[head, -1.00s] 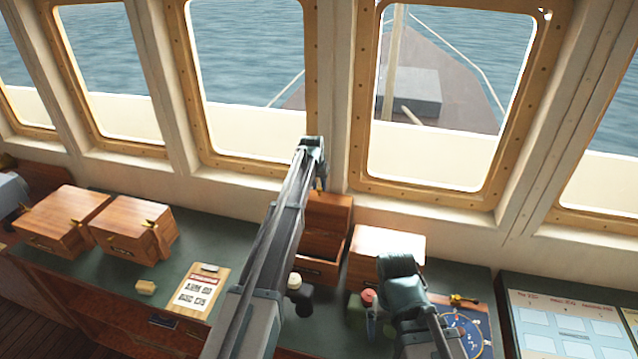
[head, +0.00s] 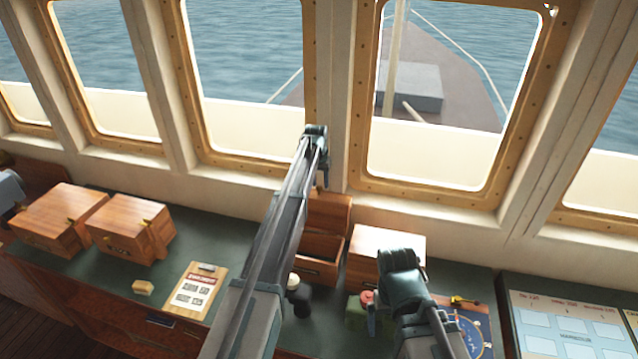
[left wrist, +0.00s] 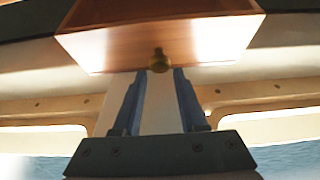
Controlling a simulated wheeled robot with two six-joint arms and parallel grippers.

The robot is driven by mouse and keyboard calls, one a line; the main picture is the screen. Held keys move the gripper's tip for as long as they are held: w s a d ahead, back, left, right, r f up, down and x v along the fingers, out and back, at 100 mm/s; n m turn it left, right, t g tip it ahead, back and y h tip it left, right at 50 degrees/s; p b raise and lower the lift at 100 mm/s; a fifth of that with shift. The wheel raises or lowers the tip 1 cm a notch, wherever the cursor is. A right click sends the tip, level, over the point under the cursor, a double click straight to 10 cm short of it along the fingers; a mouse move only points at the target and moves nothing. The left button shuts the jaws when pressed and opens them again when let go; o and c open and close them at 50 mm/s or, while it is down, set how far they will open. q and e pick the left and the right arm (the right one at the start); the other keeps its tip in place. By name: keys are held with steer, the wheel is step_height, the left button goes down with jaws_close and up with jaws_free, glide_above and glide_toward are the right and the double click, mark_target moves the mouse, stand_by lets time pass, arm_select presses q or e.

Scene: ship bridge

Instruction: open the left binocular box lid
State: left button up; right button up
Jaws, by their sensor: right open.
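A wooden box (head: 318,272) stands on the green counter just right of my left arm, with its lid (head: 330,212) raised at the back and a dark inside showing. My left arm hides part of it. My left gripper (head: 322,182) is above and behind the raised lid, pointing down. In the left wrist view my left gripper (left wrist: 160,72) has its fingers apart, with a brass knob (left wrist: 158,60) on a wooden panel (left wrist: 160,38) at the tips; nothing is clamped. My right gripper (head: 373,322) is open, low over the counter near a red-topped object (head: 366,297).
A closed wooden box (head: 400,245) stands right of the open one. Two more closed boxes (head: 60,216) (head: 127,232) are at the left. Windows rise behind.

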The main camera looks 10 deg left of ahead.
arm_select(q)
steer(key=shift+o, duration=1.1)
steer(key=shift+w+f, duration=0.3)
steer(key=shift+s+r, duration=0.3)
steer(key=shift+s, duration=0.15)
steer(key=shift+w, duration=0.15)
steer(key=shift+r+p, duration=0.6)
steer(key=shift+p, duration=0.15)
steer(key=p+v, duration=0.3)
steer(key=shift+w+r, duration=0.2)
steer(key=shift+w, duration=0.05)
steer(key=s, duration=0.3)
steer(key=shift+d+f, duration=0.3)
steer(key=shift+f, duration=0.1)
steer(key=s+d+r, duration=0.1)
steer(key=s+d, duration=0.2)
steer(key=s, duration=0.9)
steer(key=shift+s+p, duration=0.3)
steer(key=shift+p, duration=0.1)
arm_select(e)
step_height(320, 180, up, 5)
steer(key=shift+w+r, duration=0.1)
arm_select(q)
steer(key=shift+d+r, duration=0.1)
